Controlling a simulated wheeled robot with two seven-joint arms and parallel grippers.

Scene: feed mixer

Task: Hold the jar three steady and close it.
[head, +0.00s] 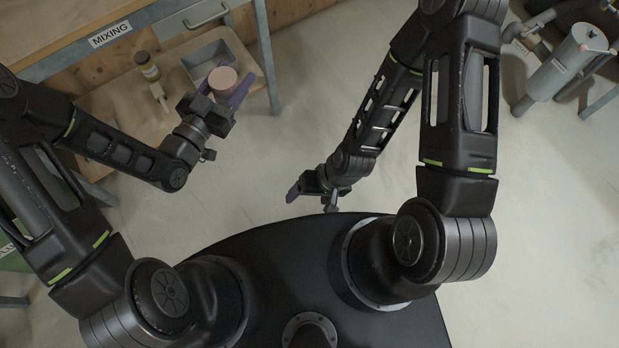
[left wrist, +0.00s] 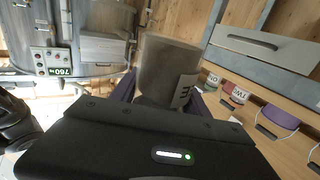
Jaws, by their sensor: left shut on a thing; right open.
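The jar (head: 222,80) is between the purple fingers of my left gripper (head: 226,90), over the front of the wooden bench in the head view. Its round pinkish top faces the head camera; I cannot tell whether that is a lid or the contents. In the left wrist view, the jar (left wrist: 168,65) is a grey-beige cylinder with a partly visible label ending in "E". My left gripper is shut on its sides. My right gripper (head: 306,191) is open and empty, well to the right and nearer my base. I cannot identify a separate lid.
The "MIXING" table (head: 85,28) is behind. Labelled coloured containers (left wrist: 238,95) line a wooden surface in the wrist view. Open floor (head: 310,100) lies between my arms.

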